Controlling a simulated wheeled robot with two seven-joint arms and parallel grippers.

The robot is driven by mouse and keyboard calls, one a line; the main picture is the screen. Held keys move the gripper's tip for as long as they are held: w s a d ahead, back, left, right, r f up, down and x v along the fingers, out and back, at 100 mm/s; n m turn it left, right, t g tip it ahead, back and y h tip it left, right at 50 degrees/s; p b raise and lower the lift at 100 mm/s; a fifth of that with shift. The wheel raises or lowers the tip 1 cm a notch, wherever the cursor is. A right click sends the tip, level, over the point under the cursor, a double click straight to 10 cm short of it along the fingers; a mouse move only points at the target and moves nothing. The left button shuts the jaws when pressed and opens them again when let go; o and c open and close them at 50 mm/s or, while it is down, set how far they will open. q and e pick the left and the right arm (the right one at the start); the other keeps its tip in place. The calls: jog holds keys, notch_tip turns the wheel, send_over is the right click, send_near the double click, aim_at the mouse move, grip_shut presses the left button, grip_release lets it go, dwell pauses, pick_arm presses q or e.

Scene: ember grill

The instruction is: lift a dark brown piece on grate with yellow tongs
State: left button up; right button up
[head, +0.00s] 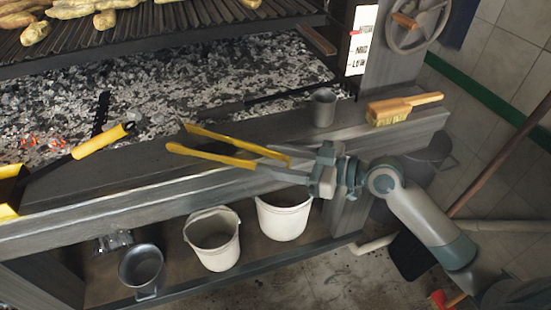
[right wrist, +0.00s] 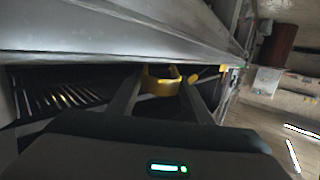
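The yellow tongs (head: 215,157) have two long arms, spread apart, and point left over the grill's front ledge. My right gripper (head: 318,170) is shut on their handle end at the right. In the right wrist view, a yellow band of the tongs (right wrist: 160,82) lies between my two fingers. The grate (head: 180,38) is at the top left of the head view, beyond the tong tips. The pieces on it (head: 105,20) look pale tan; I cannot make out a dark brown one, and the grate is cut off by the frame. My left gripper is not in view.
Embers and ash (head: 200,75) lie below the grate. A yellow-handled tool (head: 100,141) lies at the left. A metal cup (head: 324,107) and a brush (head: 403,108) stand on the ledge. White buckets (head: 213,250) are below. A crank wheel (head: 417,24) is at the right.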

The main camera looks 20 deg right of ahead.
jog(key=shift+c, duration=0.5)
jog(key=o, duration=0.7)
jog(key=shift+d, duration=0.1)
pick_arm(q)
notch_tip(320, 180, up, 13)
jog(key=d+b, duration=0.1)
jog(key=b, duration=0.4)
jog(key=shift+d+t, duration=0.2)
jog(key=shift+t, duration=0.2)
pick_arm(e)
jog(key=shift+v, duration=8.65)
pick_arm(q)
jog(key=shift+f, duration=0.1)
pick_arm(e)
jog(key=shift+s, duration=0.1)
